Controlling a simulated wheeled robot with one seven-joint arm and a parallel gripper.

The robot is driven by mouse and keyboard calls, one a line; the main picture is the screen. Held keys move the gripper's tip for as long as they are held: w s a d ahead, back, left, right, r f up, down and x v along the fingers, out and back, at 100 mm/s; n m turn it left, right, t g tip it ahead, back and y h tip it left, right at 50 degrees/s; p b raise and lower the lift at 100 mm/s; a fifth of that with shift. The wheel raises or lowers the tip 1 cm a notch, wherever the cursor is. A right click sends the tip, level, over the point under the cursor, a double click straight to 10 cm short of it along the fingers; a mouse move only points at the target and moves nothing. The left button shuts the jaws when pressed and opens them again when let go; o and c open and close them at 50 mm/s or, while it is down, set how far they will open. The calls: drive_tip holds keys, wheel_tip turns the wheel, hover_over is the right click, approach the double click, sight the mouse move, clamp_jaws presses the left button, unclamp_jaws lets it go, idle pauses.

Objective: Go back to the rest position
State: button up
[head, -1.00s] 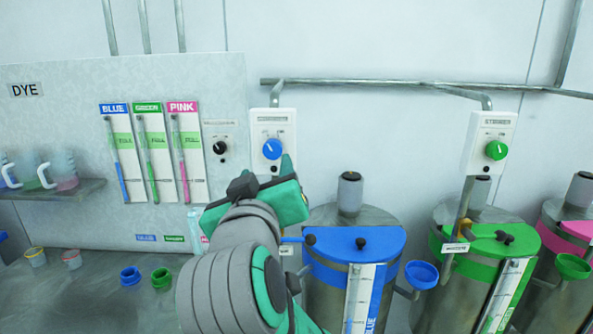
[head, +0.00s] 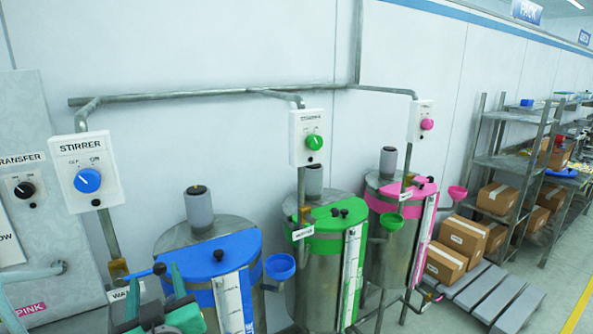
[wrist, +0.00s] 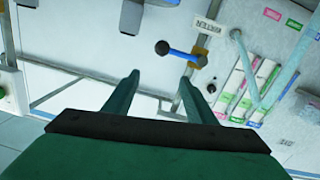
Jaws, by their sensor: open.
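My gripper (wrist: 159,79) is open in the wrist view, with nothing between its two green fingers. A blue valve lever (wrist: 181,53) with a dark knob shows beyond the fingertips, apart from them. In the head view my gripper (head: 152,290) is at the lower left, in front of the blue-lidded drum (head: 240,255). The blue stirrer knob (head: 87,180) is on its white box above and to the left of the gripper. The rest of my arm is mostly outside the head view.
A green-banded drum (head: 325,245) and a pink-banded drum (head: 389,240) stand to the right. Beyond them are a grey pallet (head: 490,300), cardboard boxes (head: 463,235) and metal shelving (head: 505,165). Pipes (head: 200,94) run along the wall. Open floor shows at the lower right.

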drive_tip(key=s+d+f+m+h, duration=0.25)
drive_tip(key=d+f, duration=0.25)
drive_tip(key=f, duration=0.4)
drive_tip(key=s+d+f+m+h, duration=0.1)
drive_tip(key=s+d+f, duration=0.35)
drive_tip(key=f, duration=0.55)
drive_tip(key=s+d+f+m+h, duration=0.1)
drive_tip(key=s+d+f+m, duration=0.1)
drive_tip(key=d+f, duration=0.55)
drive_tip(key=s+d+f+h, duration=0.1)
drive_tip(key=s+d+f, duration=0.2)
drive_tip(key=s, duration=0.5)
drive_tip(key=s+d+f+m+h, duration=0.1)
drive_tip(key=s+d+f, duration=0.1)
drive_tip(key=s, duration=0.7)
drive_tip(key=s+d+f+m+h, duration=0.1)
drive_tip(key=s+d+f+h, duration=0.1)
drive_tip(key=s+d, duration=0.3)
drive_tip(key=s+f, duration=0.1)
drive_tip(key=s, duration=0.3)
drive_tip(key=shift+s+f, duration=0.2)
drive_tip(key=shift+f, duration=0.15)
